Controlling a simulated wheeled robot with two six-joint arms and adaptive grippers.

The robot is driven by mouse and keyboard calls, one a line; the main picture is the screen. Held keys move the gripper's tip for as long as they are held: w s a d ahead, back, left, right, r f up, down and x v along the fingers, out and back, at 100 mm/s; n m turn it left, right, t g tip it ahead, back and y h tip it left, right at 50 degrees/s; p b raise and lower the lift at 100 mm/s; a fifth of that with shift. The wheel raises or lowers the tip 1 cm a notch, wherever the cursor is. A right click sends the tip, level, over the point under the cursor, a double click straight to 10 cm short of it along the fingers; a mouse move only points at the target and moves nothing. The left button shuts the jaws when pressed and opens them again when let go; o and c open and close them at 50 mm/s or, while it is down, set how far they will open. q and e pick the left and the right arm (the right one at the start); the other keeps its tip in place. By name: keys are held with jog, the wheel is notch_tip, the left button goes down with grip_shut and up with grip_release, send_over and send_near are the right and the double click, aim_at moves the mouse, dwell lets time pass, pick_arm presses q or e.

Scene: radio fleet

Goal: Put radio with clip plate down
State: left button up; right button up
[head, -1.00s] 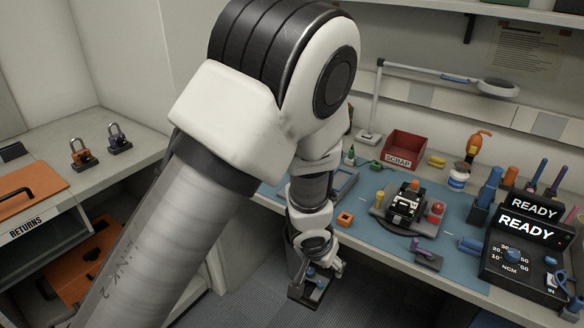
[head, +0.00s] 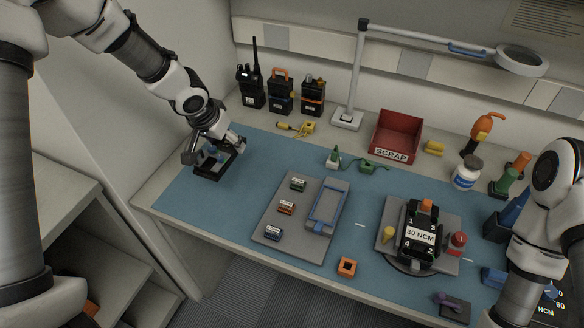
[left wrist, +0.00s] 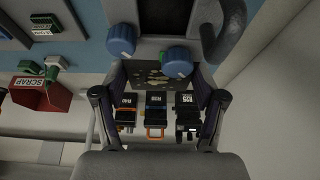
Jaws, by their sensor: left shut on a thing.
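My left gripper (head: 214,148) is at the left end of the blue mat (head: 178,200), shut on the radio with clip plate (head: 205,170). The radio is dark and flat, with blue knobs on top. It is low at the mat, but I cannot tell whether it touches. In the left wrist view, the radio's dark plate (left wrist: 145,73) and its two blue knobs (left wrist: 121,39) show between the fingers (left wrist: 160,100). My right arm comes in at the right edge; its gripper is out of view.
Several radios (head: 281,92) stand along the wall behind. A yellow tool (head: 296,128) lies in front of them. The red scrap bin (head: 397,133) stands at the back. The mat between is clear.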

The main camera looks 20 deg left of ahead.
aim_at(235, 175)
pick_arm(q)
jog(key=shift+s+f+b, duration=0.3)
jog(key=shift+f+b, duration=0.25)
jog(key=shift+f, duration=0.05)
jog(key=shift+s+f+b, duration=0.25)
jog(key=shift+f+b, duration=0.3)
jog(key=shift+f, duration=0.05)
jog(key=f+b, duration=0.1)
jog(key=f, duration=0.1)
jog(key=f+b, duration=0.2)
jog(key=w+f+b, duration=0.1)
jog(key=f, duration=0.2)
jog(key=shift+d, duration=0.1)
jog(key=shift+s+f+b, duration=0.2)
jog(key=shift+f+b, duration=0.1)
jog(key=shift+b, duration=0.25)
jog(key=shift+r, duration=0.1)
jog(key=shift+w, duration=0.1)
jog(key=o, duration=1.4)
